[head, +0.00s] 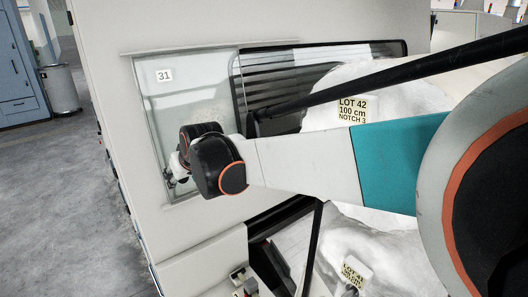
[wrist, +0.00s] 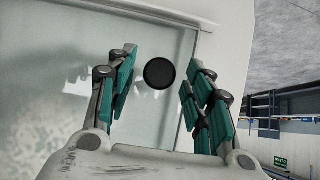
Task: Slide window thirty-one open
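Window thirty-one is a glass pane (head: 208,93) with a small "31" label (head: 164,76), set in a pale machine wall at the upper left of the head view. It fills the left part of a wide frame; a dark, slatted area (head: 280,72) lies to its right. In the wrist view the pane (wrist: 65,45) carries a round black pull (wrist: 159,73). My gripper (wrist: 160,78) is open, its teal-padded fingers on either side of the pull, apart from it as seen. In the head view my wrist hides the pull and most of my gripper (head: 177,172).
White fibre with a "LOT 42" plate (head: 352,110) is at the right, and a second plate (head: 354,273) shows below. A dark diagonal bar (head: 390,74) crosses there. A grey bin (head: 60,88) and blue cabinet (head: 14,65) stand beyond open floor at left.

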